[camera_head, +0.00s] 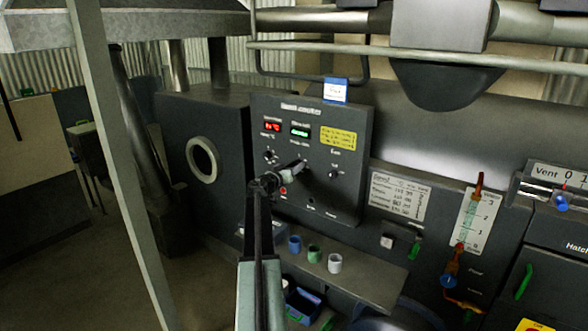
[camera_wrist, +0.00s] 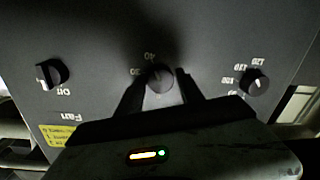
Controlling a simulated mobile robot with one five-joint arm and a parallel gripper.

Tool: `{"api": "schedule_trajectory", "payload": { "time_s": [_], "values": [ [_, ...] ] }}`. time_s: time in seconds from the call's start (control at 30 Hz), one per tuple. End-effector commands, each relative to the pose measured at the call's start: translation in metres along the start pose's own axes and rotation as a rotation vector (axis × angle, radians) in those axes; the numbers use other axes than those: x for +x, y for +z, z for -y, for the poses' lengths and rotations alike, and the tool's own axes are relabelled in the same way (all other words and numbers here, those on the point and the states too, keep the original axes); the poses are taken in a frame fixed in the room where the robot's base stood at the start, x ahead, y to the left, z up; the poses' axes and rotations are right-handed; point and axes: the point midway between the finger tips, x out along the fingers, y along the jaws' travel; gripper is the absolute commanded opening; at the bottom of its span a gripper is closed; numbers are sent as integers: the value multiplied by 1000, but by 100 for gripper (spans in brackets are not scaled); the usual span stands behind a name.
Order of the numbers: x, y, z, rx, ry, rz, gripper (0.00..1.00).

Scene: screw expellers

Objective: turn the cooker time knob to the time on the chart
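The dark cooker control panel (camera_head: 345,205) carries a row of knobs. In the wrist view, the middle knob (camera_wrist: 160,78), with marks 30 and 40 beside it, sits between the fingertips of my gripper (camera_wrist: 160,82). The fingers stand on either side of the knob with a narrow gap showing; contact cannot be told. In the head view my gripper (camera_head: 296,168) reaches the panel and hides most of this knob. A white chart (camera_head: 398,195) with small dark writing is right of the panel; its text is too small to read surely.
The temperature knob (camera_wrist: 255,82) and fan knob (camera_wrist: 52,74) flank the middle knob. A red display (camera_head: 272,126), a green display (camera_head: 300,131) and a yellow label (camera_head: 338,138) are above. Several cups, including a white one (camera_head: 335,263), stand on the shelf (camera_head: 365,285) below.

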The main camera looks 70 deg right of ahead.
Motion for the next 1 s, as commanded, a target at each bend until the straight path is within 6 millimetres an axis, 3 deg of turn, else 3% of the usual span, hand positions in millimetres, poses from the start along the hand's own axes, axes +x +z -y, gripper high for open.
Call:
{"api": "schedule_trajectory", "payload": {
  "time_s": [0.43, 0.8, 1.0],
  "values": [
    [-6, 0, 0, -3, -1, -1, 58],
    [-71, 0, -1, -2, -2, -1, 58],
    [-79, 0, 0, -2, 0, -1, 58]
  ]
}}
